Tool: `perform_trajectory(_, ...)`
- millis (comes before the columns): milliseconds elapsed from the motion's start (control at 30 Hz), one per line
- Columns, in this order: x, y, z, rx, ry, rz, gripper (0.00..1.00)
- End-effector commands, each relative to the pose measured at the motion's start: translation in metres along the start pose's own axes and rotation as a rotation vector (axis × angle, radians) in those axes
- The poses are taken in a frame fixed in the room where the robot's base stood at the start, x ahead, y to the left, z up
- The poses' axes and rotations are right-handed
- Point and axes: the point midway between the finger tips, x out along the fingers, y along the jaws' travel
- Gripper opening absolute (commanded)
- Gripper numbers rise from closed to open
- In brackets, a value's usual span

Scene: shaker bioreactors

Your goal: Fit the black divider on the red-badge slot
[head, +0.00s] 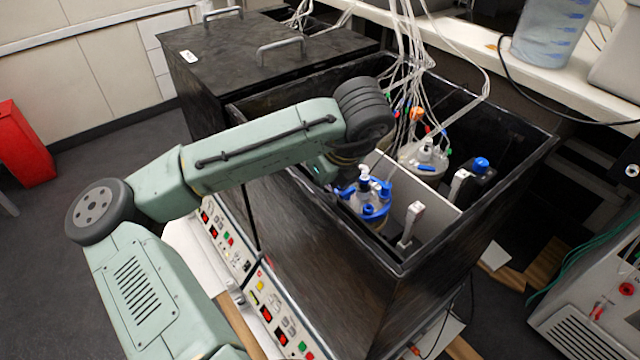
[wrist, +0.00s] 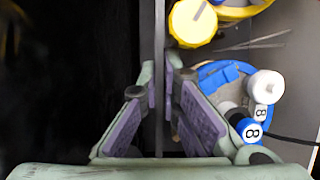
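In the wrist view a thin dark plate, seen edge-on, runs from the top of the picture down between the fingers; I take it for the black divider (wrist: 160,40). My gripper (wrist: 161,75) has its purple pads close on both sides of this plate and appears shut on it. In the head view my gripper (head: 328,168) is partly hidden by my wrist, over the open black tank (head: 480,285) near its front wall. The plate cannot be made out clearly there. I cannot make out a red badge or its slot in either view.
A blue-ringed vessel (head: 368,202) stands close right of my gripper; its blue ring (wrist: 222,72) shows in the wrist view. A pale partition (head: 440,200), a second vessel (head: 425,158) and a blue-capped black item (head: 470,182) are also inside. Tubes hang above. A lidded tank (head: 215,60) adjoins.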

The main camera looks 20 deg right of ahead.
Motion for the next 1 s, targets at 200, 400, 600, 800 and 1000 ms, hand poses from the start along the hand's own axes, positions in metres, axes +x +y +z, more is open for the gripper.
perform_trajectory(200, 0.003, 0.000, -0.001, 0.000, 0.000, 0.000, 0.00)
perform_trajectory(400, 0.009, 0.000, -0.004, 0.000, 0.000, 0.000, 0.00)
perform_trajectory(600, 0.013, 0.000, -0.006, 0.000, 0.000, 0.000, 0.00)
perform_trajectory(800, 0.013, 0.000, -0.006, 0.000, 0.000, 0.000, 0.00)
perform_trajectory(1000, 0.014, 0.000, -0.006, 0.000, 0.000, 0.000, 0.00)
